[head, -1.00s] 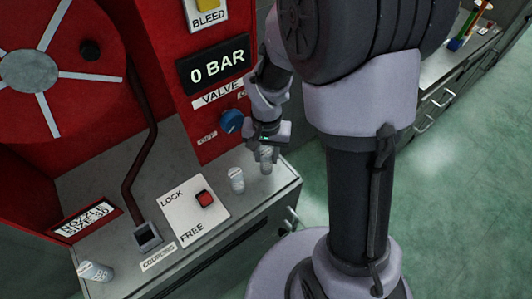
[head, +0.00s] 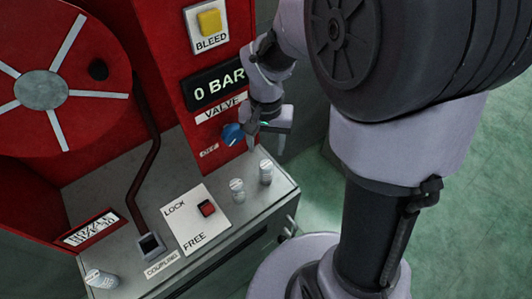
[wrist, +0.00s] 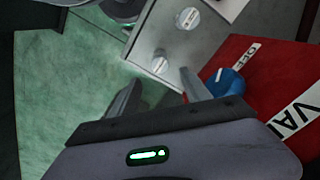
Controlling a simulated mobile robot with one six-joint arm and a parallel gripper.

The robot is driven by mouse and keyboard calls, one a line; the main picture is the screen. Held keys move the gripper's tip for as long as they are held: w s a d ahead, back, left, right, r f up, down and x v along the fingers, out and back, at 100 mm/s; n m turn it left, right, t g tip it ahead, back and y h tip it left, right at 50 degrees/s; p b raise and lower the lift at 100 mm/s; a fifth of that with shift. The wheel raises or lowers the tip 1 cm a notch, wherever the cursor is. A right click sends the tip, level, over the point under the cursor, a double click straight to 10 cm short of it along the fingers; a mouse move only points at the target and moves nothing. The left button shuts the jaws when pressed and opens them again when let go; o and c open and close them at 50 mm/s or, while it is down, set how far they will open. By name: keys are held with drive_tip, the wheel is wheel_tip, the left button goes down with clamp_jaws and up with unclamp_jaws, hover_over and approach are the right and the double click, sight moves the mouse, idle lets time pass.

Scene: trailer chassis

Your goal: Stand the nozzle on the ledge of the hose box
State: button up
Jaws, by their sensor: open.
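A short grey-white nozzle (head: 265,172) stands upright on the grey ledge (head: 222,252) of the red hose box, near its right end. It also shows in the wrist view (wrist: 160,65). A second nozzle (head: 237,190) stands upright just left of it, also in the wrist view (wrist: 187,18). A third (head: 100,279) is at the ledge's far left end. My gripper (head: 265,150) is above the right-hand nozzle, open and empty, apart from it. In the wrist view, its fingers (wrist: 158,76) are spread with that nozzle beyond their tips.
A blue valve knob (head: 232,134) is close beside my gripper, below the 0 BAR display (head: 217,88). A LOCK/FREE plate with a red switch (head: 206,208) and the coupling socket (head: 150,246) are on the ledge. A red reel (head: 42,90) is at left. Green floor lies right.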

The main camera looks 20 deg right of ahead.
drive_tip(key=s+a+r+t+y, duration=0.1)
drive_tip(key=s+a+r+t, duration=0.1)
drive_tip(key=s+r, duration=0.4)
drive_tip(key=s+a+r+n+t+y, duration=0.1)
drive_tip(key=s+a+r+t, duration=0.1)
drive_tip(key=s+r, duration=0.5)
wheel_tip(320, 180, up, 2)
drive_tip(key=shift+s+a+r+t, duration=0.1)
drive_tip(key=shift+s+a+t, duration=0.1)
drive_tip(key=shift+t, duration=0.7)
wheel_tip(320, 180, down, 12)
drive_tip(key=b, duration=1.2)
